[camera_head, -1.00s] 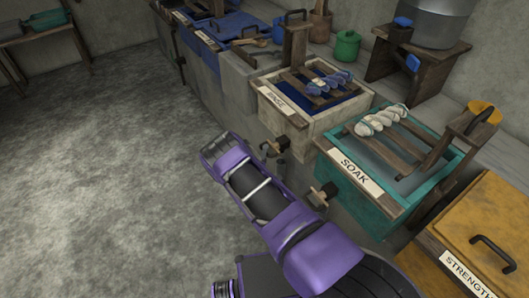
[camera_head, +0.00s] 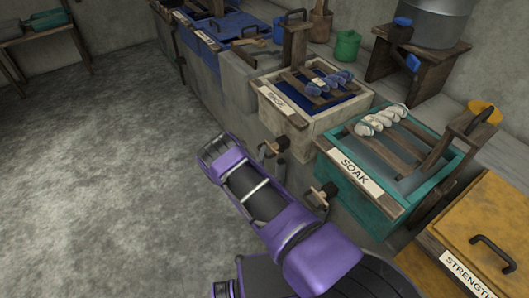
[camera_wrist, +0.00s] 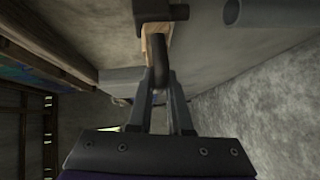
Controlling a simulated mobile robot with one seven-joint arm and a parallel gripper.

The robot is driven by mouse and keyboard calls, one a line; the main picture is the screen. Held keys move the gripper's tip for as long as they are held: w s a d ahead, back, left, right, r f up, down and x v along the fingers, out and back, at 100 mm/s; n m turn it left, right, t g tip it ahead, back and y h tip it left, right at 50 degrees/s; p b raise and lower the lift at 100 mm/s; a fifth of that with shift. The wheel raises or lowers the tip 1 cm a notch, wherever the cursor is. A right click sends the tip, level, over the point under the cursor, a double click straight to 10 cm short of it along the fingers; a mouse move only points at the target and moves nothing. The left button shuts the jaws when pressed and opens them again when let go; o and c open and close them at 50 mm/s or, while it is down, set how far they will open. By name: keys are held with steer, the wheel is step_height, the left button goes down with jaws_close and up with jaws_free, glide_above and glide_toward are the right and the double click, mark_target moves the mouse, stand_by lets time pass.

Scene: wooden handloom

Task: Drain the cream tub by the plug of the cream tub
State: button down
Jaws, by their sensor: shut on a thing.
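The cream tub (camera_head: 346,110) stands in the row of tubs in the head view, with dark blue liquid in it. A slatted wooden rack with a blue twisted hank lies across its top. Its plug (camera_head: 270,147) is low at the tub's front, a pale wooden piece with a dark ring. In the wrist view the plug (camera_wrist: 154,48) shows its wooden shank and dark ring at my fingertips. My gripper (camera_wrist: 160,88) is shut on the ring. In the head view my forearm hides most of my gripper. I cannot tell whether the plug is still seated.
A teal tub (camera_head: 390,205) labelled SOAK with its own plug (camera_head: 322,195) stands close right of my arm. A yellow lidded box (camera_head: 490,215) is nearer. A pipe end (camera_wrist: 232,12) shows in the wrist view. The floor (camera_head: 110,180) at left is clear.

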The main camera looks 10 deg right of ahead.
steer(key=shift+s+a, duration=0.4)
steer(key=shift+a, duration=0.45)
steer(key=c, duration=0.8)
jaws_free()
steer(key=shift+c, duration=0.2)
steer(key=p+v, duration=0.2)
steer(key=v, duration=1.5)
steer(key=shift+s, duration=0.2)
steer(key=shift+r, duration=0.1)
